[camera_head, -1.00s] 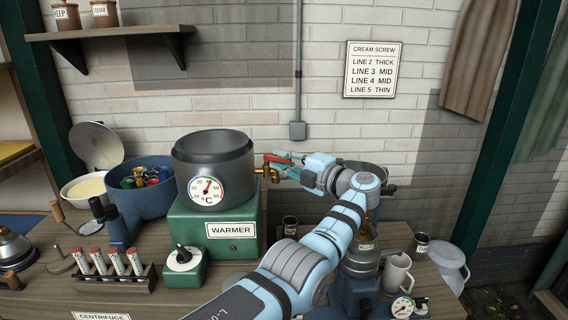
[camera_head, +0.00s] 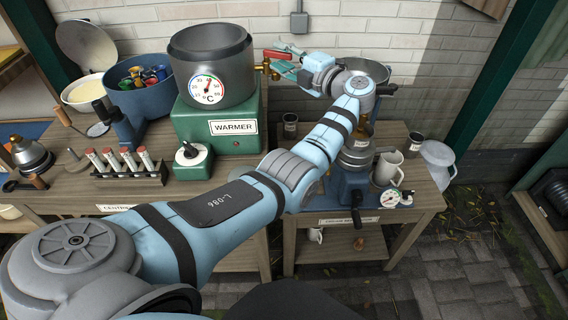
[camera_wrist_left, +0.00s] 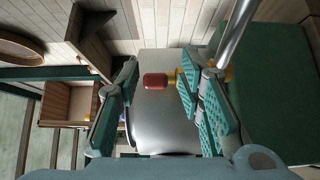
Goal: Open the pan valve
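The warmer's grey pan (camera_head: 212,68) stands on the green warmer (camera_head: 215,127), with a dial on its front. Its brass valve (camera_head: 267,69) sticks out from the pan's right side, with a red handle (camera_head: 277,54) on top. My left gripper (camera_head: 285,63) is at the valve, reaching in from the right. In the left wrist view, the gripper (camera_wrist_left: 158,100) is open, its teal pads apart. The red handle (camera_wrist_left: 157,81) shows in the gap between them, clear of the left finger. Its brass stem runs to the right finger; I cannot tell whether they touch. My right gripper is out of view.
A blue bowl of coloured pieces (camera_head: 125,90) and a rack of tubes (camera_head: 130,173) stand left of the warmer. My left arm crosses in front of the bench.

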